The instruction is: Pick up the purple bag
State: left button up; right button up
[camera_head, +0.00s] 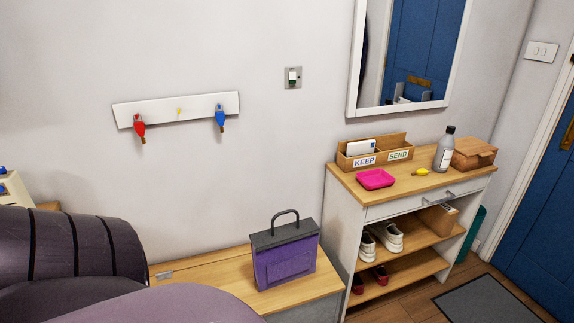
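The purple bag (286,266) stands upright on a low wooden bench top (202,280) at the lower middle of the head view. It is boxy, with a dark grey top and a dark arched handle (285,218) standing up from it. The bag's front and top are in clear view. A large dark purple-grey rounded form fills the lower left and hides part of the bench; I cannot tell whether it is my own arm. Neither of my grippers can be made out in this view.
A hook rail (180,110) and mirror are on the wall. A mat (487,301) lies at lower right.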

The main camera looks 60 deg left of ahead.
aim_at(282, 254)
jog(key=i+l+u, duration=0.1)
jog(key=i+u, duration=0.2)
jog(key=u, duration=0.15)
jog(key=i+l+u, duration=0.2)
jog(key=u, duration=0.2)
jog(key=i+l+u, duration=0.3)
jog(key=u, duration=0.15)
jog(key=i+l+u, duration=0.2)
jog(key=l+u, duration=0.2)
jog(key=i+l+u, duration=0.1)
jog(key=l+u, duration=0.75)
jog(key=i+l+u, duration=0.1)
jog(key=l+u, duration=0.35)
jog(key=l, duration=0.35)
jog(key=i+l+u, duration=0.1)
jog(key=l, duration=0.3)
jog(key=i+l+u, duration=0.1)
jog(key=l, duration=0.3)
jog(key=i, duration=0.05)
